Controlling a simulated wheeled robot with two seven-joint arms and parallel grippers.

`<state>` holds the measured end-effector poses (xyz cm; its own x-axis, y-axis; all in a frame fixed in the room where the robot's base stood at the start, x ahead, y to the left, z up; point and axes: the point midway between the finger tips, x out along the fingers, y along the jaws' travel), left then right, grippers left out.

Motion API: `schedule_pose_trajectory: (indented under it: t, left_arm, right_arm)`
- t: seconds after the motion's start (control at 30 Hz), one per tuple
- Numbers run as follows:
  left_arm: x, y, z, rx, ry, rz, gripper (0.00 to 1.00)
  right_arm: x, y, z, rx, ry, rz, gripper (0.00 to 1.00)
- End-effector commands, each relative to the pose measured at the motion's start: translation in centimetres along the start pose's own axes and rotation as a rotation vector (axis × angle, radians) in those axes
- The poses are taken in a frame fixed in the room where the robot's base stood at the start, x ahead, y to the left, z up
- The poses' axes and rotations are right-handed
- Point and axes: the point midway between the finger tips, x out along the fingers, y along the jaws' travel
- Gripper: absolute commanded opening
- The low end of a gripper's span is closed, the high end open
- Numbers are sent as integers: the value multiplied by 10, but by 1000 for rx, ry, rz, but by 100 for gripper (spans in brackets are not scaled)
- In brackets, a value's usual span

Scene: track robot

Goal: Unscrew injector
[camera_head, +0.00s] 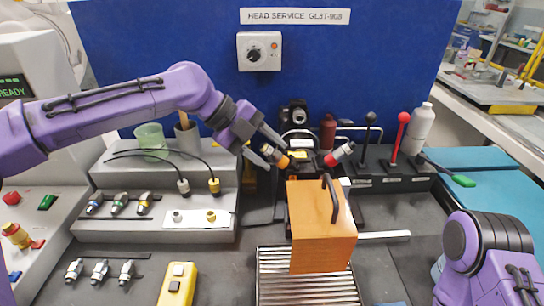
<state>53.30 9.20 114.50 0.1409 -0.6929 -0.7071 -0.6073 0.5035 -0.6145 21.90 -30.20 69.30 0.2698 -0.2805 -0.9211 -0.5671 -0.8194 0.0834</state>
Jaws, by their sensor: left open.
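My left gripper (276,155) reaches in from the left over the back of the bench, its two fingers apart. A small part with a yellow-orange band (282,161) sits at its fingertips, probably an injector; whether the fingers touch it is too small to tell. A tilted injector-like part with a red band and a white end (341,153) sits to its right, clear of the gripper. Both are near a dark fixture (298,142), partly hidden behind the orange block. My right arm shows at the lower right, but its gripper is out of view.
An orange block with a black handle (322,228) stands in front, on a ribbed metal plate (305,290). A grey stepped rack (165,195) holding several connectors is at left. Upright levers (399,138) and a white bottle (419,130) stand at back right.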

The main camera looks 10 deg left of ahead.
Motion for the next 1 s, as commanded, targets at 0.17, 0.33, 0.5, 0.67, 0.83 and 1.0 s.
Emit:
schedule_pose_trajectory:
  t: [0.17,0.33,0.5,0.67,0.83,1.0]
  left_arm:
    - [1,1,0,43,1,-1,49]
    - [3,3,1,343,1,-1,49]
    - [4,3,1,667,1,-1,49]
    - [2,2,0,945,1,-1,49]
    - [0,0,-1,1048,1,0,49]
    - [0,0,-1,1045,1,0,49]
  right_arm:
    - [3,0,1,0,0,0,0]
    - [16,-1,7,0,0,0,0]
    - [28,-2,11,0,0,0,0]
    - [36,-3,15,0,0,0,0]
    - [36,-3,15,0,0,0,0]
    - [36,-3,15,0,0,0,0]
